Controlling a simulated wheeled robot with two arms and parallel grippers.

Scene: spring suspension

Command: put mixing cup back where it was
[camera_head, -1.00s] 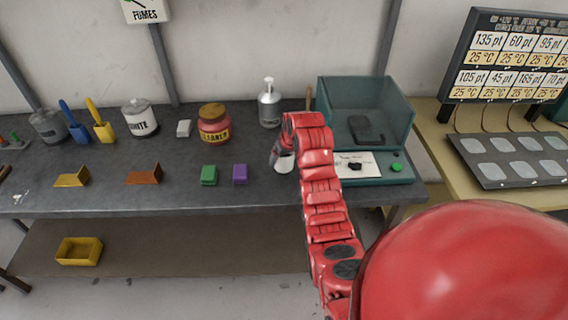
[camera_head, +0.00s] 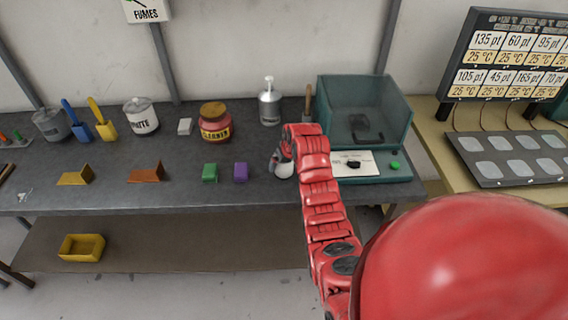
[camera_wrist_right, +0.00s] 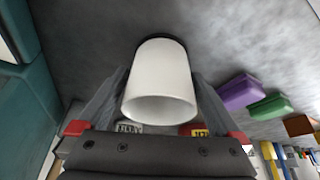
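The mixing cup is a plain white, tapered cup (camera_wrist_right: 160,85). In the right wrist view it sits between the two fingers of my right gripper (camera_wrist_right: 161,75), which close in on both its sides. In the head view my right gripper (camera_head: 282,160) is low over the grey bench, left of the teal booth. The white lower part of the cup (camera_head: 284,170) shows under it, and the rest is hidden by the gripper. A dark shadow lies at the cup's far end; I cannot tell whether it touches the bench. My left gripper is not in view.
Green (camera_head: 210,173) and purple (camera_head: 240,172) blocks lie left of the gripper. A pump bottle (camera_head: 269,103) and a cleaner jar (camera_head: 215,124) stand behind. The teal booth (camera_head: 372,125) is close on the right. The bench front (camera_head: 255,197) is clear.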

